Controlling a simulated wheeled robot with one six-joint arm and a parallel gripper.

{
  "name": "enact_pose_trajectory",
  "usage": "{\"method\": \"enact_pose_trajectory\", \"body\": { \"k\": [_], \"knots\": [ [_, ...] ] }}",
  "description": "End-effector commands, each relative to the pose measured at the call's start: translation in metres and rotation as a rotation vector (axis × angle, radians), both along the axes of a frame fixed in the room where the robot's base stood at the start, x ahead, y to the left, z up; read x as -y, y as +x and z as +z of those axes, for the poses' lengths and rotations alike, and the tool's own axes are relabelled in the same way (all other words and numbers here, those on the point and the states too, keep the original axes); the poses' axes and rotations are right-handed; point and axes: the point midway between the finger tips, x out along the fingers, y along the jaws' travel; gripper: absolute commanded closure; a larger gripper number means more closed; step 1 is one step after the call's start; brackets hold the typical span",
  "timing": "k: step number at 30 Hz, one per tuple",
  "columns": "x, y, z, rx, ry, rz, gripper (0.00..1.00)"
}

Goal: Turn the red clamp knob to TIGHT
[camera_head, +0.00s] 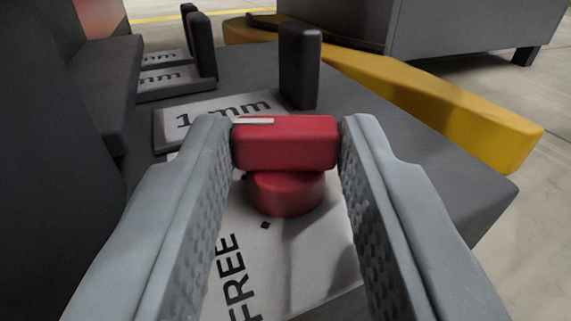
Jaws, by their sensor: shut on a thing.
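The red clamp knob (286,145) stands in the middle of the view, a crossbar on a round red base. A white pointer line lies on top of the bar, toward its left end. My gripper (287,150) is shut on the bar, one grey finger at each end. The round base below is clear of the fingers. A white label plate (262,270) lies under the knob, with the word FREE and a small black mark at the lower left. The word TIGHT is not visible.
A plate marked 1 mm (225,112) lies behind the knob, with a dark upright post (299,65) to its right. More posts and plates stand at the far left. A yellow bar (430,100) runs along the right, beside a grey cabinet (460,28).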

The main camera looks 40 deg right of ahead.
Motion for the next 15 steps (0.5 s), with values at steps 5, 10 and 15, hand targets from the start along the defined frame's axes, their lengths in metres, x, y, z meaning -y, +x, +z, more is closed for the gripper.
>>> {"method": "enact_pose_trajectory", "body": {
  "k": [5, 10, 15],
  "knots": [
    [0.0001, 0.0004, 0.0002, 0.0, 0.0, 0.001, 0.49],
    [-0.0001, 0.0008, 0.0003, 0.001, -0.001, 0.001, 0.47],
    [-0.0004, 0.001, 0.0003, 0.001, 0.0, 0.002, 0.47]
  ]
}}
